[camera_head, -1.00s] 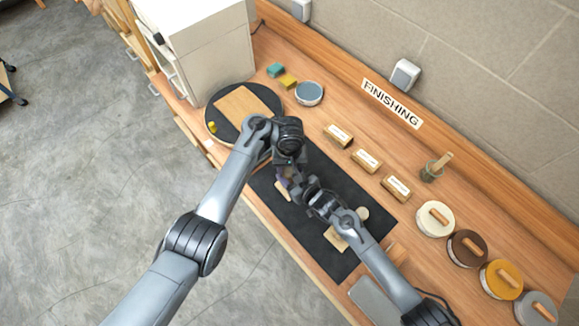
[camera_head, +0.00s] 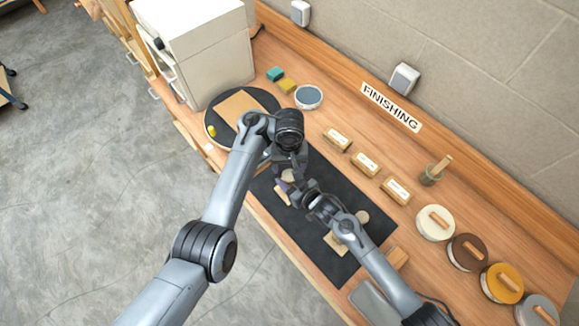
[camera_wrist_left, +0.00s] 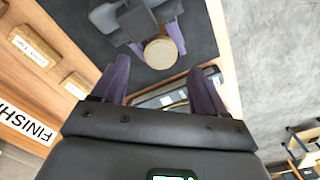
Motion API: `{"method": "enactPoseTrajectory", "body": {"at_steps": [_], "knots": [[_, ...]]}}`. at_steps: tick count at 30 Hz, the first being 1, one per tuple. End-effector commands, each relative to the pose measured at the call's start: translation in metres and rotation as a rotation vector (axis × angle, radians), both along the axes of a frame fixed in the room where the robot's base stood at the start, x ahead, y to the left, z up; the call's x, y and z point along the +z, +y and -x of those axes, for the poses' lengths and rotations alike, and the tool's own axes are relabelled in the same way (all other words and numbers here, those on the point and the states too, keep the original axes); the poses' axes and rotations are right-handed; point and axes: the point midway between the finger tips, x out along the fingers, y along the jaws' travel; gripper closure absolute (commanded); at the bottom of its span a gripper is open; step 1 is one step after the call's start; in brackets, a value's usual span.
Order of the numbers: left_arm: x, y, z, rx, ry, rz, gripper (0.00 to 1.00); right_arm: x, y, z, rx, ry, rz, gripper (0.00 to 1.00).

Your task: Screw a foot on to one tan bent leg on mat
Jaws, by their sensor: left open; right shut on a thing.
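A round tan disc (camera_wrist_left: 160,53), which looks like a foot, is between the purple fingers of my right gripper (camera_wrist_left: 157,45) in the left wrist view. My right gripper is shut on it. The disc also shows small in the head view (camera_head: 288,175). My left gripper (camera_wrist_left: 160,66) is open, its two purple fingers apart and nothing between them; the disc lies beyond their tips. On the black mat (camera_head: 309,240) lie a tan piece (camera_head: 282,195) beside the grippers and another (camera_head: 335,243), partly hidden by my right arm. Which is the bent leg is unclear.
A dark round turntable (camera_head: 216,113) with a tan board stands left of the mat. Several labelled wooden blocks (camera_head: 366,164) line its back side. Lidded tins (camera_head: 435,222) stand at the right. The bench's front edge runs close to the mat.

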Motion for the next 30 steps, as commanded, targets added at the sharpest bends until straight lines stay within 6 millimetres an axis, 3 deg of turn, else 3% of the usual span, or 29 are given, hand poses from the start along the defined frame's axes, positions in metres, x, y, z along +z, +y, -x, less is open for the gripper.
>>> {"method": "enactPoseTrajectory", "body": {"at_steps": [8, 20, 30], "knots": [[0.001, 0.000, 0.000, 0.007, -0.001, 0.001, 0.32, -0.001, -0.001, 0.000, -0.002, 0.000, 0.001, 1.00], [0.033, -0.001, 0.000, 0.265, -0.001, 0.002, 0.32, -0.001, -0.002, -0.001, -0.003, 0.001, 0.002, 1.00], [0.035, 0.001, 0.000, 0.285, 0.000, 0.000, 0.32, -0.001, -0.002, -0.001, -0.004, 0.001, 0.002, 1.00]]}}
